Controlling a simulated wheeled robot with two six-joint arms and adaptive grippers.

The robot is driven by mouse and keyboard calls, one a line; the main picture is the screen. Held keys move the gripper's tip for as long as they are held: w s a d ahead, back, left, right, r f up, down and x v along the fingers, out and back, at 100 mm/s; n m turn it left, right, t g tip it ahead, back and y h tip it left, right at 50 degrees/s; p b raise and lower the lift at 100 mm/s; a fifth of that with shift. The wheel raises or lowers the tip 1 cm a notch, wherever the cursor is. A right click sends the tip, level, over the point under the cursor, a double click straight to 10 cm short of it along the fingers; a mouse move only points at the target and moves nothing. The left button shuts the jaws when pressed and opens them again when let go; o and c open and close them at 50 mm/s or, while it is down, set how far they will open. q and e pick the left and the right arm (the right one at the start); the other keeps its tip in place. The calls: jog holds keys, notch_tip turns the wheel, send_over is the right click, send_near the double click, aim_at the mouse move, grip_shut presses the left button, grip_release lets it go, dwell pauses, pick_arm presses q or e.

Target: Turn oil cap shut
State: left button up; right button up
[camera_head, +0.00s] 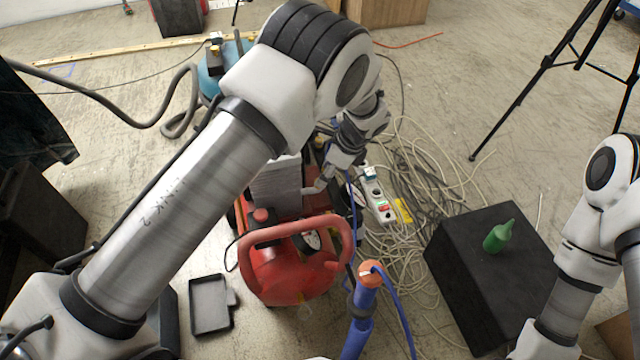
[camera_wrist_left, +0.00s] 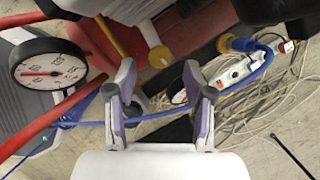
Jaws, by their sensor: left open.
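The red air compressor (camera_head: 295,275) stands on the floor in the middle of the head view, with a grey block-shaped part (camera_head: 277,185) behind its handle. My left gripper (camera_head: 322,187) reaches down beside this grey part. In the left wrist view its two fingers (camera_wrist_left: 161,92) are apart with nothing held between them. A round yellow cap (camera_wrist_left: 160,56) shows just beyond the fingertips, near red and dark parts; I cannot tell for sure that it is the oil cap. In the head view my arm and gripper hide that area. My right arm shows at the right edge, its gripper out of view.
A round pressure gauge (camera_wrist_left: 48,72) is left of the fingers. A power strip (camera_head: 377,195) and tangled cables lie right of the compressor. A green bottle (camera_head: 498,237) is on a black box (camera_head: 490,285). A blue tool with an orange top (camera_head: 372,274) stands in front.

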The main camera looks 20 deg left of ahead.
pick_arm(q)
jog(key=b+x, duration=0.2)
jog(key=x, duration=0.1)
jog(key=shift+f, duration=0.15)
pick_arm(e)
notch_tip(320, 180, down, 4)
jog(key=shift+r, duration=0.25)
pick_arm(q)
grip_shut()
pick_arm(e)
jog(key=shift+r, duration=0.1)
jog(key=shift+r, duration=0.1)
